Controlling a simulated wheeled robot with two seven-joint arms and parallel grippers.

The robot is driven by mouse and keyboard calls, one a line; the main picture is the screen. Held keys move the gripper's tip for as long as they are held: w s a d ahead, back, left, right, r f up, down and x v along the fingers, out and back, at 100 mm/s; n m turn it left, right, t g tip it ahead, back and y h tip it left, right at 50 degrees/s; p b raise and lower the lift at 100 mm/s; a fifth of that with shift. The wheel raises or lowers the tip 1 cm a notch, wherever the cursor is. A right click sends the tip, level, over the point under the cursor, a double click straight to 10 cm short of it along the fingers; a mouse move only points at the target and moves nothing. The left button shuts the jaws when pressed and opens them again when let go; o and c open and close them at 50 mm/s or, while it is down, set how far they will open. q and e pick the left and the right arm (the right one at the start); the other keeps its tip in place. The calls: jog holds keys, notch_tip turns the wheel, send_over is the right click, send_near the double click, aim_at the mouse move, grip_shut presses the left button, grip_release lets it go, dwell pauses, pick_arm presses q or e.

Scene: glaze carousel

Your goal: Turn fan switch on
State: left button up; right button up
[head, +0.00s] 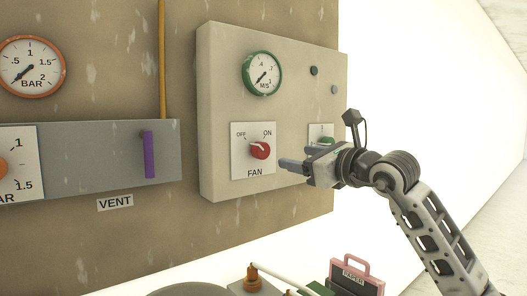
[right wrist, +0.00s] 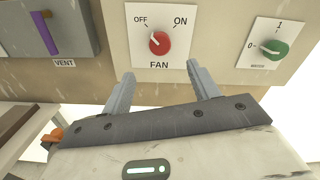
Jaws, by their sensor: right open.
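The fan switch is a red round knob (head: 260,150) with a white pointer, on a white plate (head: 241,171) labelled OFF, ON and FAN. In the right wrist view the knob (right wrist: 159,43) shows its pointer tilted up and left, toward OFF. My right gripper (head: 300,157) is in front of the panel, just right of the knob in the head view. In the right wrist view its two fingers (right wrist: 160,76) are spread with nothing between them, below the FAN plate and apart from the knob. My left gripper is in neither view.
A green knob (right wrist: 274,49) sits on another plate to the right. A green-rimmed gauge (head: 262,74) is above the fan switch. A purple VENT lever (head: 148,154) is at left. A pink-handled box (head: 352,279) stands below.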

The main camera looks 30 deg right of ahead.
jog(key=p, duration=0.1)
send_near(264, 151)
jog(key=w, duration=0.3)
jog(key=w+p, duration=0.1)
jog(key=w, duration=0.4)
jog(key=shift+w+a+r+p, duration=0.1)
jog(key=shift+w+a+p, duration=0.2)
jog(key=shift+w+p, duration=0.05)
jog(key=shift+w, duration=0.6)
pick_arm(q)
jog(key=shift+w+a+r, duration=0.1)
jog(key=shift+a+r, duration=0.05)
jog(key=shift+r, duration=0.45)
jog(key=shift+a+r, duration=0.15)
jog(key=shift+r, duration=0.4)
pick_arm(e)
jog(key=c, duration=1)
